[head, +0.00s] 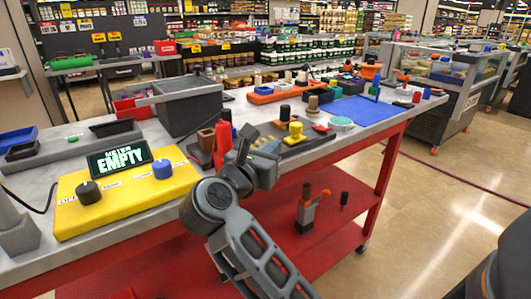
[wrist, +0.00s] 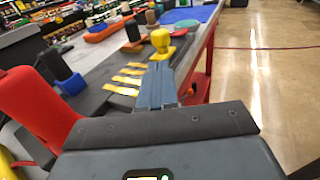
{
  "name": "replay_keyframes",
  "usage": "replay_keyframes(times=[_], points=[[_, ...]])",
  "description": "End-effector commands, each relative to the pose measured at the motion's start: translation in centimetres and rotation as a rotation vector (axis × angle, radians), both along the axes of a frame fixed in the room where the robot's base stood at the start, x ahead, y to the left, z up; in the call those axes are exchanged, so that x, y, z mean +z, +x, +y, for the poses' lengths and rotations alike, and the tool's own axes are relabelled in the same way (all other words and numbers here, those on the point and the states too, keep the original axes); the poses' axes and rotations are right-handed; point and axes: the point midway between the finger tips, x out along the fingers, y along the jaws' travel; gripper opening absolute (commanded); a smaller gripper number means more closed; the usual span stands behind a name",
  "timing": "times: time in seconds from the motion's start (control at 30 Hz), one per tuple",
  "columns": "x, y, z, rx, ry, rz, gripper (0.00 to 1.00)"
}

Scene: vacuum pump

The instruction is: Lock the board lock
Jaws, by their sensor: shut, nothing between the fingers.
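I cannot tell for sure which part is the board lock. A yellow knob (head: 296,129) stands upright on a dark board (head: 308,141) on the workbench; the knob also shows in the wrist view (wrist: 160,41), just past my fingertips. Yellow strips (wrist: 127,81) lie on the dark surface left of my fingers. A yellow panel (head: 120,205) at the left carries a black knob (head: 88,193), a blue knob (head: 162,169) and a display (head: 119,158) reading "EMPTY". My gripper (head: 243,138) is shut and empty, its fingers together in the wrist view (wrist: 157,80), apart from the yellow knob as far as I can tell.
A red upright piece (head: 222,142) stands close to my gripper, and a grey box (head: 188,107) is behind it. A blue mat (head: 364,110) and several small parts lie to the right. The red lower shelf (head: 320,225) holds a tool. The aisle floor (head: 450,190) is clear.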

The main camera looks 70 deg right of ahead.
Motion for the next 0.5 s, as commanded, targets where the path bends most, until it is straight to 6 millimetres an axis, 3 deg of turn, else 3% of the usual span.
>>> replay_keyframes(times=[0.2,0.5], points=[[0.0,-0.4,-4.4,-0.005,-0.001,0.0,0.0],[-0.2,-0.7,-8.2,-0.002,-0.001,0.0,0.0]])
